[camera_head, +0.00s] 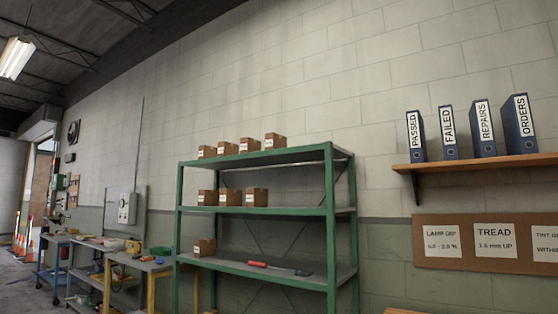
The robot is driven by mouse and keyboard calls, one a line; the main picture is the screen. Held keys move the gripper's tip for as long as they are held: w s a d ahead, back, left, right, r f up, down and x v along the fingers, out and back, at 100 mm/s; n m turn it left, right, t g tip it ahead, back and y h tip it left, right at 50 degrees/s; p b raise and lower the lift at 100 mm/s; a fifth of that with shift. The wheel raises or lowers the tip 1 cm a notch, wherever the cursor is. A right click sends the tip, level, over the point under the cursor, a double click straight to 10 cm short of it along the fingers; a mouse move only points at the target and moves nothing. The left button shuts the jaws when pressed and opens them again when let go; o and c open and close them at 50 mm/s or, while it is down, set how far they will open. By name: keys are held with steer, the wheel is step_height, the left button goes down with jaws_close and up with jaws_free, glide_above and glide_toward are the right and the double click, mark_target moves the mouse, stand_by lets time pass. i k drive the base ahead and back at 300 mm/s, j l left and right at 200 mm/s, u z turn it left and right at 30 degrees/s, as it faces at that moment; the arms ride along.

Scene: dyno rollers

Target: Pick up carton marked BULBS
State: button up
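Small brown cartons with white labels stand on a green metal shelving rack (331,235). Several are in a row on the top shelf, including the rightmost carton (276,142) and the leftmost carton (207,152). Three are on the middle shelf: a left carton (208,198), a middle carton (231,197) and a right carton (257,197). One carton (205,248) stands at the left of the lower shelf. The labels are too small to read, so I cannot tell which carton is marked BULBS. My gripper is not in view.
A red-handled tool (258,264) lies on the lower shelf. Workbenches (150,265) with tools stand to the left. Blue binders (483,128) stand on a wall shelf (475,163) at right, above a notice board (485,265). Traffic cones (29,240) are far left.

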mark_target(273, 141)
steer(key=i+j+u, duration=0.65)
steer(key=u, duration=0.25)
steer(key=i+j+u, duration=0.1)
steer(key=i+u, duration=0.35)
steer(key=i+j+u, duration=0.1)
steer(key=i+u, duration=0.25)
steer(key=i, duration=0.85)
steer(key=i+z, duration=0.6)
steer(key=z, duration=0.2)
steer(key=i+j+z, duration=0.1)
steer(key=i+z, duration=0.3)
steer(key=i+j+z, duration=0.15)
steer(key=z, duration=0.25)
steer(key=i+j+z, duration=0.2)
steer(key=i+z, duration=0.15)
steer(key=i+j+z, duration=0.6)
steer(key=z, duration=0.15)
